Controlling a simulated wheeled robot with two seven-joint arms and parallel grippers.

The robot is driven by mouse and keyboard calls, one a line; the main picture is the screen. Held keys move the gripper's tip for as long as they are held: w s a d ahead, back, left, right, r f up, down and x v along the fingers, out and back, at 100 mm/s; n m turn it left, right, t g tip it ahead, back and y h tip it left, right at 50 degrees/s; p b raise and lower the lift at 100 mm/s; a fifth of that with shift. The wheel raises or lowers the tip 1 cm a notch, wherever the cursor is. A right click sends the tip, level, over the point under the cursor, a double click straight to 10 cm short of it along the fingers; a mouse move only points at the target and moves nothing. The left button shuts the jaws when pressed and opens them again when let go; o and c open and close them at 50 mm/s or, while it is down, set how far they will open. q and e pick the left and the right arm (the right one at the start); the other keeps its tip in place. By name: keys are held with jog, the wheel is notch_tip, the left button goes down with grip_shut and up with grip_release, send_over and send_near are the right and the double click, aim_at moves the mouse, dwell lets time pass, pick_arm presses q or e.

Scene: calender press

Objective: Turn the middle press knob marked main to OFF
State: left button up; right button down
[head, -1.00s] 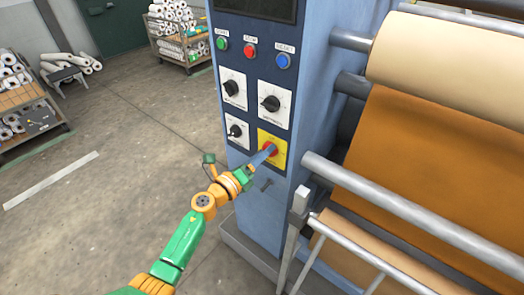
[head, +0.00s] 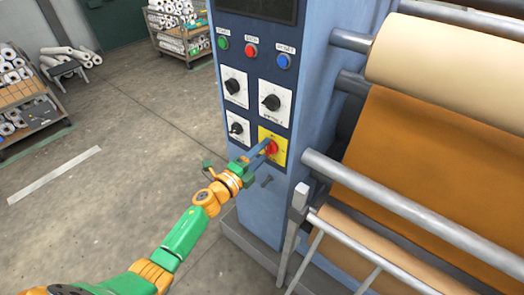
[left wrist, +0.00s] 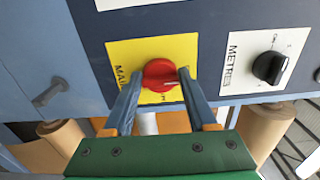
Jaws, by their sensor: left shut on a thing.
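The main knob (head: 273,147) is red and sits on a yellow square plate (head: 281,158) low on the blue press panel. In the left wrist view the red knob (left wrist: 158,73) shows a small white mark near its lower right end, and the plate (left wrist: 118,55) bears the word MAIN. My left gripper (head: 264,149) reaches up to the knob from the lower left. In the left wrist view its two fingers (left wrist: 157,85) lie on either side of the knob, shut on it. The other plate lettering is partly hidden. My right gripper is not in view.
A black knob on a white METRES plate (left wrist: 269,67) is beside the yellow plate. Two more black knobs (head: 233,87) and green, red and blue buttons (head: 251,51) are above. Rollers with orange sheet (head: 400,160) stand at right.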

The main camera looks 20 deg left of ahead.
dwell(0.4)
pick_arm(q)
jog(key=o, duration=1.4)
jog(key=shift+w+d, duration=0.1)
jog(key=shift+c, duration=0.2)
jog(key=v, duration=0.7)
